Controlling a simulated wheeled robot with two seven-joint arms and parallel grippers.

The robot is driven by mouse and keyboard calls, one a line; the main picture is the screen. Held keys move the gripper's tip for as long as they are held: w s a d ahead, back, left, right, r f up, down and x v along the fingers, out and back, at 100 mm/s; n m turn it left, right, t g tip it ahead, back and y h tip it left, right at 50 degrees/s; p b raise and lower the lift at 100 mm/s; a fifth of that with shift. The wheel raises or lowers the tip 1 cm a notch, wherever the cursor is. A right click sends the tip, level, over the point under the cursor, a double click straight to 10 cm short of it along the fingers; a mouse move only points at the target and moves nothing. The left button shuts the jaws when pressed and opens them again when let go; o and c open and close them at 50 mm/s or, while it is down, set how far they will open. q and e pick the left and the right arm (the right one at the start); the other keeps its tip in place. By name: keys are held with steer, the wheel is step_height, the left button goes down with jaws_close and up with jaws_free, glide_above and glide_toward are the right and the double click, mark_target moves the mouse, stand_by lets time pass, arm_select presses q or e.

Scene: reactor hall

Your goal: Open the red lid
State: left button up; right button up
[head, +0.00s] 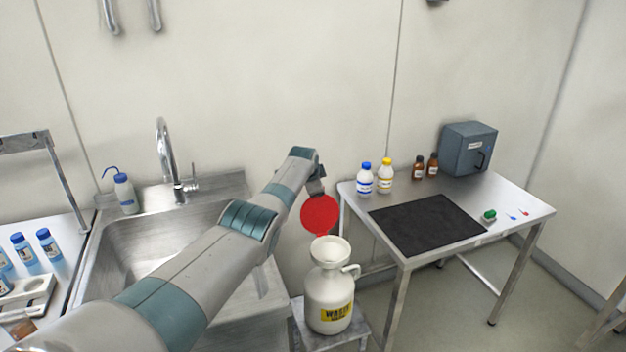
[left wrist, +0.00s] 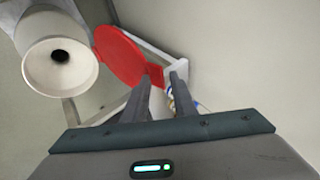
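The red lid (head: 320,215) is a round disc standing raised at the far rim of the white funnel (head: 331,252), whose mouth is uncovered. The funnel sits on a white waste jug (head: 330,303) with a yellow label. In the left wrist view the lid (left wrist: 119,54) stands beside the open funnel (left wrist: 60,67), with its small tab near my fingertips. My left gripper (head: 318,183) is just above the lid. Its two fingers (left wrist: 163,80) are apart, and I cannot tell whether they touch the tab. My right gripper is not in view.
The jug stands on a small metal stand (head: 350,336). A steel table (head: 405,258) at the right holds bottles, a black mat (head: 427,224) and a grey box (head: 468,149). A sink with a faucet (head: 164,150) is at the left, under my left arm.

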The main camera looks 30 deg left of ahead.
arm_select(q)
steer(key=shift+s+r, duration=0.1)
steer(key=shift+r, duration=0.1)
steer(key=shift+s+r+p, duration=0.2)
steer(key=shift+r+p, duration=0.1)
steer(key=shift+p, duration=0.05)
steer(key=b+v, duration=0.2)
steer(key=v, duration=1.4)
steer(key=shift+s, duration=0.2)
steer(key=shift+d, duration=0.1)
